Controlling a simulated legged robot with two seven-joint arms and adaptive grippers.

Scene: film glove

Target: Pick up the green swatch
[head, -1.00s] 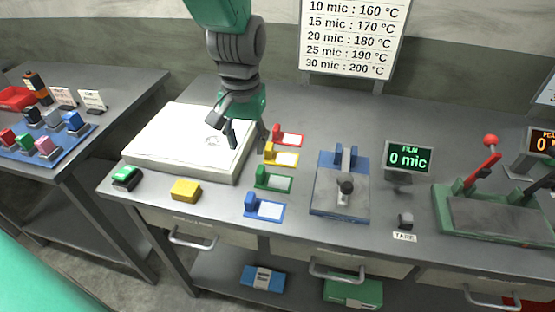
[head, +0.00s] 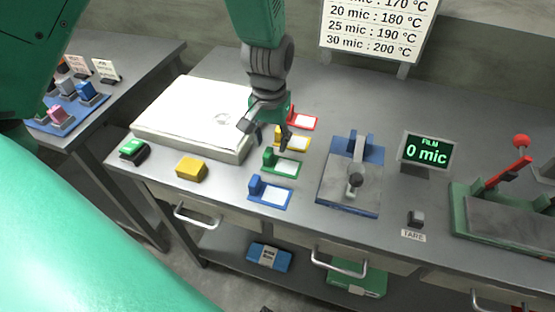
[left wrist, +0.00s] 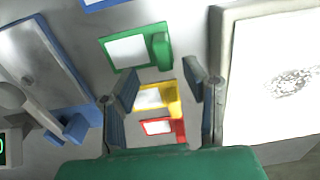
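The green swatch (head: 282,164) is a flat green frame with a white centre and a raised green block at one end. It lies on the bench between the yellow swatch (head: 292,143) and the blue swatch (head: 270,193). In the left wrist view the green swatch (left wrist: 130,50) lies beyond my fingertips. My left gripper (head: 268,140) is open and empty, pointing down above the bench by the yellow and green swatches. In the left wrist view its fingers (left wrist: 165,88) are spread apart, with the yellow and red swatches seen between them. My right gripper is not in view.
A white slab (head: 190,118) stands left of the swatches. A blue-based device (head: 350,190) and a display reading 0 mic (head: 428,150) stand to the right. A yellow block (head: 191,168) and a green-topped block (head: 133,149) lie near the front edge. The red swatch (head: 302,121) is behind.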

